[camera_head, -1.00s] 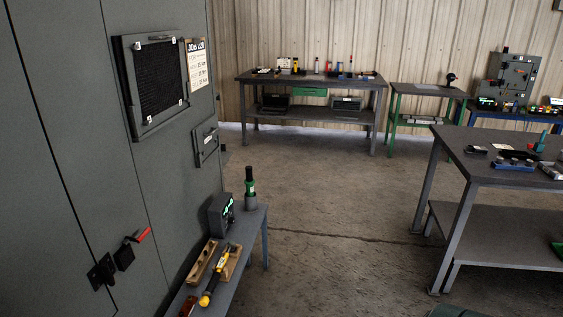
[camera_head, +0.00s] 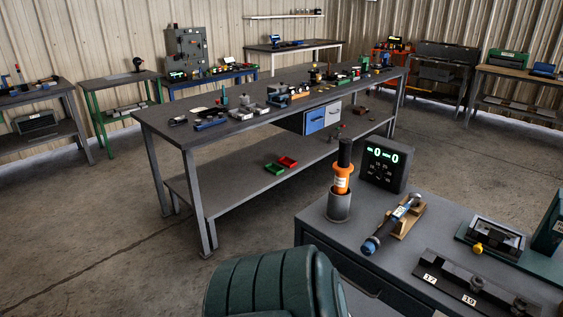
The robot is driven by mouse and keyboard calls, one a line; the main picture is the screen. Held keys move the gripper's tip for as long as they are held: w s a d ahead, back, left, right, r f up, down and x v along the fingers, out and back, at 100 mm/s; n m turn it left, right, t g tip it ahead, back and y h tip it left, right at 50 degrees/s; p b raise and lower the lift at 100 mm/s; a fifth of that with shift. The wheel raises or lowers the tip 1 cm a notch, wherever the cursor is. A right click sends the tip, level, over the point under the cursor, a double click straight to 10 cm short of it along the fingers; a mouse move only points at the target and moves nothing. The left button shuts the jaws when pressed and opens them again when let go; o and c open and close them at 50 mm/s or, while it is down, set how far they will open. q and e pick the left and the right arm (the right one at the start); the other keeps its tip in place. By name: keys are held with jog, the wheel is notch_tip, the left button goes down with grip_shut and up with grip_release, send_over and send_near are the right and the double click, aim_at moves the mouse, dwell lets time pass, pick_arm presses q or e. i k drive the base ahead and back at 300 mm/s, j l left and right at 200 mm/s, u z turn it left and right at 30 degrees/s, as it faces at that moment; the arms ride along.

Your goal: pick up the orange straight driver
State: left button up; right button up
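The orange straight driver (camera_head: 342,179) stands upright in a grey cup-shaped holder (camera_head: 339,208) on the near grey bench at the right. Its upper part is black and its middle is orange with a pale label. Its lower end is hidden inside the holder. Neither of my grippers is in view.
Open floor lies left.

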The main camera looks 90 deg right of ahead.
aim_at(342, 167)
jog(key=z, duration=3.15)
